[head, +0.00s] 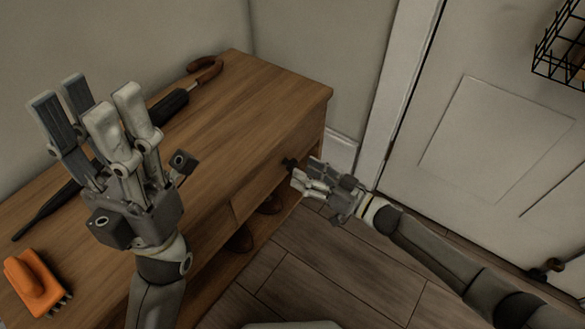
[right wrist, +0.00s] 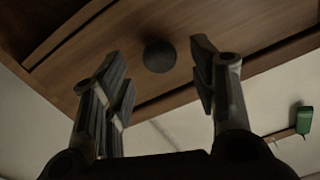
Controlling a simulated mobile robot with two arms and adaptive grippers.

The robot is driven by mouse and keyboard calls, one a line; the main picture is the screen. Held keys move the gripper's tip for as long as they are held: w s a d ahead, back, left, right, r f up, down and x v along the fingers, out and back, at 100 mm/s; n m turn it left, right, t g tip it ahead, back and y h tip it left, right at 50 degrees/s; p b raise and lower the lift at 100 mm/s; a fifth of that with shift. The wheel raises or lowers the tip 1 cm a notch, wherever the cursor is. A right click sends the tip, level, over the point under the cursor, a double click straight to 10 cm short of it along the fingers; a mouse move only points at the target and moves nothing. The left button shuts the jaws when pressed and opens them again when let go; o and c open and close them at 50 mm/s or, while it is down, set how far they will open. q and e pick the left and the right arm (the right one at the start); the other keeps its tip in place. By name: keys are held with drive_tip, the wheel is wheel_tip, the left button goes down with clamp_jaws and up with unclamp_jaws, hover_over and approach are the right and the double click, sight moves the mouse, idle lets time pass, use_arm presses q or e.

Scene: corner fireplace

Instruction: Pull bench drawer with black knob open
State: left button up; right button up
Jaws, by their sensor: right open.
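The wooden bench (head: 235,110) stands along the wall at left in the head view. Its right-hand drawer (head: 262,178) looks flush with the bench front. The black knob (head: 288,162) is partly hidden by my right gripper (head: 303,175). In the right wrist view, the round dark knob (right wrist: 159,55) shows on the drawer's wooden front (right wrist: 215,22), between the spread fingertips of my right gripper (right wrist: 158,62). A gap shows on both sides of it. My left gripper (head: 87,98) is open and empty, raised above the bench top with its fingers pointing up.
A dark umbrella (head: 172,103) with a curved wooden handle and an orange brush (head: 35,285) lie on the bench. Shoes (head: 240,240) show beneath the drawers. A white door (head: 490,130) with a wire basket (head: 562,45) is at right. The wooden floor (head: 330,275) before the bench looks clear.

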sight(294, 166)
drive_tip(key=shift+b+x, duration=0.6)
drive_tip(key=shift+x, duration=1.7)
drive_tip(key=shift+c, duration=0.2)
clamp_jaws()
